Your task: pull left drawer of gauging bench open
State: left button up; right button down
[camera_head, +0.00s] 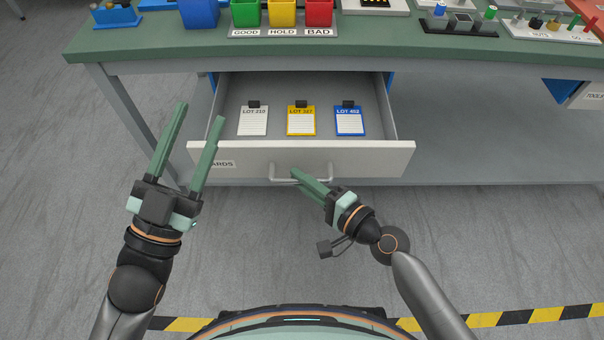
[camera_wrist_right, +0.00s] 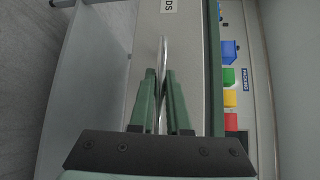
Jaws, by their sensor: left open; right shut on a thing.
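The left drawer (camera_head: 370,158) of the gauging bench (camera_head: 400,45) stands open, pulled out toward me. Inside lie three lot cards: white (camera_head: 253,121), yellow (camera_head: 301,121) and blue (camera_head: 349,121). Its bar handle (camera_head: 280,180) is on the drawer front. My right gripper (camera_head: 296,174) is shut on the handle near its middle; the handle (camera_wrist_right: 163,60) also shows between the fingers in the right wrist view (camera_wrist_right: 160,80). My left gripper (camera_head: 201,113) is open and empty, in front of the bench at the drawer's left end.
On the bench top stand green, yellow and red bins (camera_head: 282,13) labelled GOOD, HOLD and BAD, with a blue bin (camera_head: 198,13) to their left. Racks of small parts (camera_head: 460,22) stand at the right. The floor in front is clear, with a striped line (camera_head: 545,315) near me.

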jog(key=c, duration=0.9)
grip_release()
pick_arm(q)
jog(key=s+r+m+h+b, duration=0.2)
jog(key=s+r+m+h, duration=0.2)
jog(key=r+h, duration=0.1)
jog(key=shift+s+d+r+m+t+h, duration=0.25)
jog(key=shift+s+d+m+t+h, duration=0.05)
jog(key=shift+s+d+h, duration=0.15)
pick_arm(e)
jog(key=shift+v, duration=6.3)
pick_arm(q)
jog(key=shift+w, duration=0.1)
